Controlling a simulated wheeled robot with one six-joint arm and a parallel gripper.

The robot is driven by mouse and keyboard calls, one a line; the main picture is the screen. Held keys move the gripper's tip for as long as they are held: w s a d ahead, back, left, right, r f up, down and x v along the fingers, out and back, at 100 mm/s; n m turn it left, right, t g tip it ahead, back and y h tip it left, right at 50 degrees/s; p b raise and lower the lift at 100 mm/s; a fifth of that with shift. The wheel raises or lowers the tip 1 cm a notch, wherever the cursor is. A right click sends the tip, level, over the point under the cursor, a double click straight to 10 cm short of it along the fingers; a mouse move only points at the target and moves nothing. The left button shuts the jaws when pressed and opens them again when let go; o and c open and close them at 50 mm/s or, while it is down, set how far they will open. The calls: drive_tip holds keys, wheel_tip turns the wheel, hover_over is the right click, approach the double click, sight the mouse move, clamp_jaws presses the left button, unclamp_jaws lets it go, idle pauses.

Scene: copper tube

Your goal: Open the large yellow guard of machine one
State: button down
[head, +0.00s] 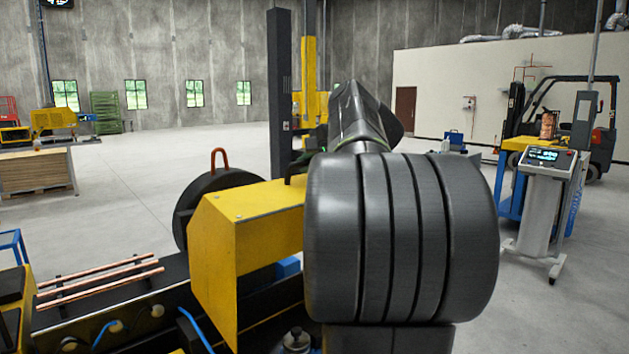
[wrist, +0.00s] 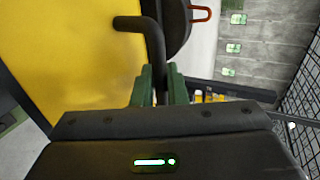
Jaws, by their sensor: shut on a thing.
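The large yellow guard (head: 245,225) stands over the machine in the middle of the head view, left of my arm. Its yellow face (wrist: 75,60) fills the upper left of the wrist view. A black bent handle (wrist: 155,50) sticks out at the guard's edge. My gripper (wrist: 160,85) has its green fingers shut on the handle's lower part. In the head view my dark arm hides my gripper and the right part of the guard.
Copper tubes (head: 100,283) lie on the machine bed left of the guard. A black disc with a red handle (head: 219,160) stands behind it. A control stand (head: 545,190) and a forklift (head: 560,125) are at the right. Open floor lies behind the machine.

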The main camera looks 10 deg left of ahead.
drive_tip(key=shift+g+h, duration=0.6)
drive_tip(key=shift+h, duration=0.1)
drive_tip(key=shift+w+a+r, duration=0.35)
drive_tip(key=shift+w+a, duration=0.2)
drive_tip(key=shift+a, duration=0.15)
drive_tip(key=shift+w+a+r, duration=0.35)
drive_tip(key=shift+w+a, duration=0.15)
drive_tip(key=shift+a, duration=0.2)
drive_tip(key=shift+w+a+r, duration=0.35)
drive_tip(key=shift+w+a, duration=0.2)
drive_tip(key=shift+a, duration=0.15)
drive_tip(key=c, duration=1.5)
unclamp_jaws()
drive_tip(key=shift+w+a, duration=0.1)
drive_tip(key=shift+a, duration=0.05)
drive_tip(key=shift+c, duration=0.2)
drive_tip(key=shift+r, duration=0.1)
drive_tip(key=b+v, duration=0.1)
drive_tip(key=v, duration=1.3)
